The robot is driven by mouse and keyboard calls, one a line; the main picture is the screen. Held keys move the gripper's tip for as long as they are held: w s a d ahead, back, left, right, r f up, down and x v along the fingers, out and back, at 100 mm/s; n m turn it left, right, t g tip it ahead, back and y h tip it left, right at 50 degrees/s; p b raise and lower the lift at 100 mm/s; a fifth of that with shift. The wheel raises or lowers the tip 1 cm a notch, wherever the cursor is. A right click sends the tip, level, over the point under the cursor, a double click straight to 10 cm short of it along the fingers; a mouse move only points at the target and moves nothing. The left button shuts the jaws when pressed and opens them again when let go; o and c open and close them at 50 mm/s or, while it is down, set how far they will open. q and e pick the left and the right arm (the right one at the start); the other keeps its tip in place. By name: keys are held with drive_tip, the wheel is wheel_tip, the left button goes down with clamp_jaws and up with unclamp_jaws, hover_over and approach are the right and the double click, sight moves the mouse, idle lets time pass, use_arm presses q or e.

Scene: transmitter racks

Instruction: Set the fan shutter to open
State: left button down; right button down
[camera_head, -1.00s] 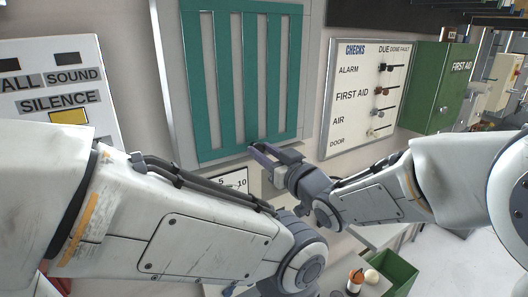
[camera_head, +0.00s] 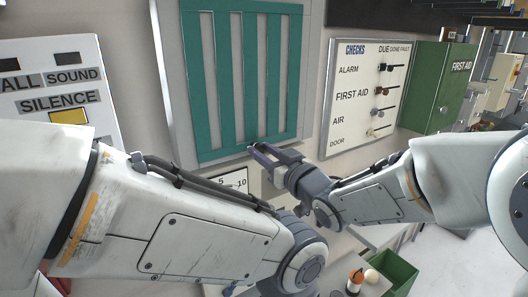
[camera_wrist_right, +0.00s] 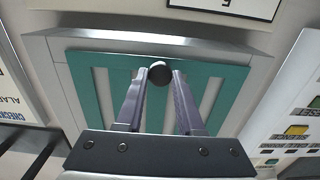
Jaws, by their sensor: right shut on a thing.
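The fan shutter (camera_head: 274,72) is a teal slatted panel in a grey wall frame, with grey strips showing between its upright bars. I cannot tell whether those strips are openings. A round dark knob (camera_wrist_right: 158,73) sits on the shutter's teal edge, in the right wrist view. My right gripper (camera_wrist_right: 158,82) has its two fingers around this knob and is shut on it. In the head view the right gripper (camera_head: 264,152) is at the shutter's lower edge and hides most of the knob. My left arm crosses the lower left; its gripper is out of view.
A white checks board (camera_head: 362,92) with several small knobs hangs right of the shutter, beside a green first aid box (camera_head: 438,88). A silence panel (camera_head: 55,85) is at left. A small scale plate (camera_head: 231,181) is below the shutter. A green bin (camera_head: 392,270) stands low at right.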

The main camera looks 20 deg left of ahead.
drive_tip(key=w+d, duration=0.2)
drive_tip(key=shift+w, duration=0.3)
drive_tip(key=shift+d, duration=0.1)
drive_tip(key=c, duration=0.5)
unclamp_jaws()
drive_tip(key=shift+w+d, duration=0.1)
drive_tip(key=shift+c, duration=0.2)
drive_tip(key=b+v, duration=0.3)
drive_tip(key=v, duration=0.7)
drive_tip(key=shift+s+b, duration=0.25)
drive_tip(key=shift+b, duration=0.1)
